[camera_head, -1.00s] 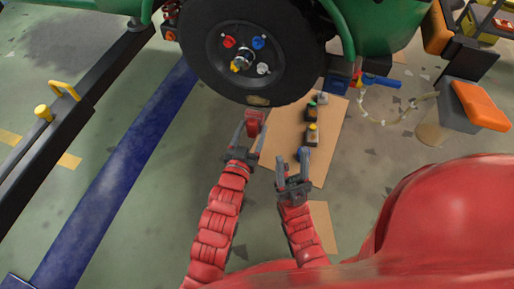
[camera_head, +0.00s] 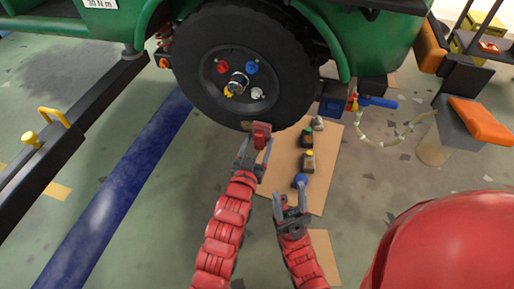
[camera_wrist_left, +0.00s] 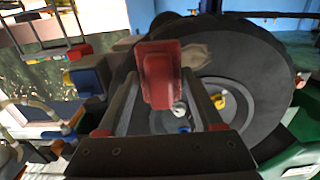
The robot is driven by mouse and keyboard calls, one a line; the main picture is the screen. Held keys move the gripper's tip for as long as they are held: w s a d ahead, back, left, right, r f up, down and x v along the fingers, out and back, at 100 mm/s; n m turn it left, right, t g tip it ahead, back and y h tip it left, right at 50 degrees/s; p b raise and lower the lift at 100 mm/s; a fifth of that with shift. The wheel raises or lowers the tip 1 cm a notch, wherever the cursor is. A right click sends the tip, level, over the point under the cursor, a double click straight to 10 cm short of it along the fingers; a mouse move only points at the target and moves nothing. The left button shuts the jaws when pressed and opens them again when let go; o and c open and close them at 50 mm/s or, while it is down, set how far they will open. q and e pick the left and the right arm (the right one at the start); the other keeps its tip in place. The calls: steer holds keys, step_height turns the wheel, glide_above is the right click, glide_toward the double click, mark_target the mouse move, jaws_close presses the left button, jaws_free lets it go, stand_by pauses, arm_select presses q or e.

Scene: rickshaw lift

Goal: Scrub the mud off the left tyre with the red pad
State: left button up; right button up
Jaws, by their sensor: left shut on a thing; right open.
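The black tyre (camera_head: 285,95) is on the green rickshaw, its hub carrying red, blue, white and yellow pieces. A small brown mud patch (camera_head: 247,126) is at the tyre's bottom edge; it shows tan in the left wrist view (camera_wrist_left: 196,58), beside the pad. My left gripper (camera_head: 256,148) is shut on the red pad (camera_head: 262,130), just below and right of the mud. The pad (camera_wrist_left: 159,76) partly covers the tyre in the left wrist view; I cannot tell whether they touch. My right gripper (camera_head: 290,206) is open and empty, lower right.
A cardboard sheet (camera_head: 283,168) on the floor bears several small bottles (camera_head: 308,160). A blue floor stripe (camera_head: 115,205) and a dark beam (camera_head: 75,120) lie left. A blue-handled hose fitting (camera_head: 375,102) and an orange-topped box (camera_head: 480,120) are right.

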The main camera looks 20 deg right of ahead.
arm_select(q)
steer(key=shift+x, duration=0.9)
stand_by(0.6)
steer(key=shift+a, duration=0.1)
steer(key=shift+w+a+f+p, duration=0.2)
steer(key=shift+w+a+p, duration=0.45)
steer(key=shift+a, duration=0.45)
steer(key=shift+w+a+f+p, duration=0.15)
steer(key=shift+w+a+p, duration=0.25)
steer(key=shift+w+a, duration=0.6)
steer(key=shift+w+a+f, duration=0.15)
steer(key=shift+w+a, duration=0.25)
steer(key=shift+a, duration=0.4)
steer(key=shift+s+d+r+p, duration=0.15)
steer(key=shift+s+d+p, duration=0.1)
steer(key=shift+s+d, duration=0.4)
steer(key=shift+s+d+r+p, duration=0.2)
steer(key=shift+s+d, duration=0.15)
steer(key=shift+d, duration=0.55)
steer(key=shift+s+d+r+p, duration=0.1)
steer(key=shift+s+d+p, duration=0.15)
steer(key=shift+s+d, duration=0.45)
steer(key=shift+s+d+r+p, duration=0.2)
steer(key=shift+s+d, duration=0.2)
steer(key=shift+d, duration=0.45)
steer(key=shift+f, duration=0.1)
